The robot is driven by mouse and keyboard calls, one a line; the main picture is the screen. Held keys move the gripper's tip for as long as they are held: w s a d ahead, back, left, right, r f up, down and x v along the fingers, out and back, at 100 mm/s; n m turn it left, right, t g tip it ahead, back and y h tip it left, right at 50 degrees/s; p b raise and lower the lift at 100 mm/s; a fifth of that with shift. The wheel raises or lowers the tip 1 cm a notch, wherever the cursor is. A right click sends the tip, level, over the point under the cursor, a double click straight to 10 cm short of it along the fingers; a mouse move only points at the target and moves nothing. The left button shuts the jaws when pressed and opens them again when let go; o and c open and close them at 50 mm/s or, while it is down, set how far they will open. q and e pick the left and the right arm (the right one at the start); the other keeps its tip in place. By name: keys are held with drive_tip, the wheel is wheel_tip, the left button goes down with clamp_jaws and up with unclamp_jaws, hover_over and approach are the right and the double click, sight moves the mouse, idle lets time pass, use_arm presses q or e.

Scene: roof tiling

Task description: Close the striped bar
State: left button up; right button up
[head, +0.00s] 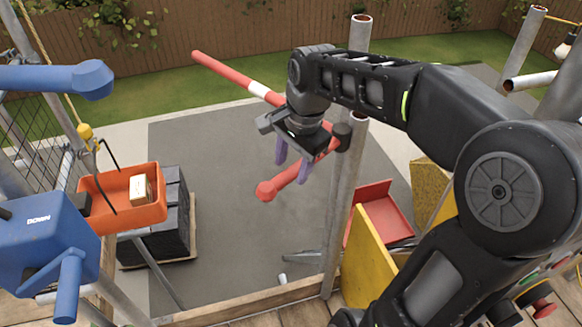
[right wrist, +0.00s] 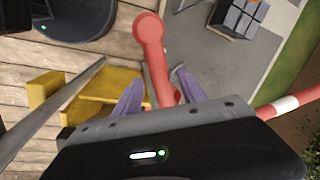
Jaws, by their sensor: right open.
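The striped bar (head: 232,78) is red with a white band and slants from the upper left toward the grey post, passing behind my right gripper. A red arm with a round knob (head: 266,191) slopes down left from the post, below the gripper. My right gripper (head: 292,167) is open, its purple fingers pointing down. In the right wrist view the knobbed red arm (right wrist: 150,45) shows between the fingers, and the striped bar (right wrist: 285,105) is at the right. I cannot tell whether the fingers touch the arm. My left gripper is not in view.
Grey posts (head: 346,200) stand right of the gripper. A yellow panel (head: 370,265) and a red tray (head: 382,212) are at the lower right. A blue machine (head: 45,235) and an orange tray (head: 128,200) are at the left. Dark stacked blocks (head: 172,225) stand on a pallet.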

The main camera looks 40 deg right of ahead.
drive_tip(key=shift+w+f, duration=0.2)
drive_tip(key=shift+f, duration=0.75)
drive_tip(key=shift+c, duration=0.6)
clamp_jaws()
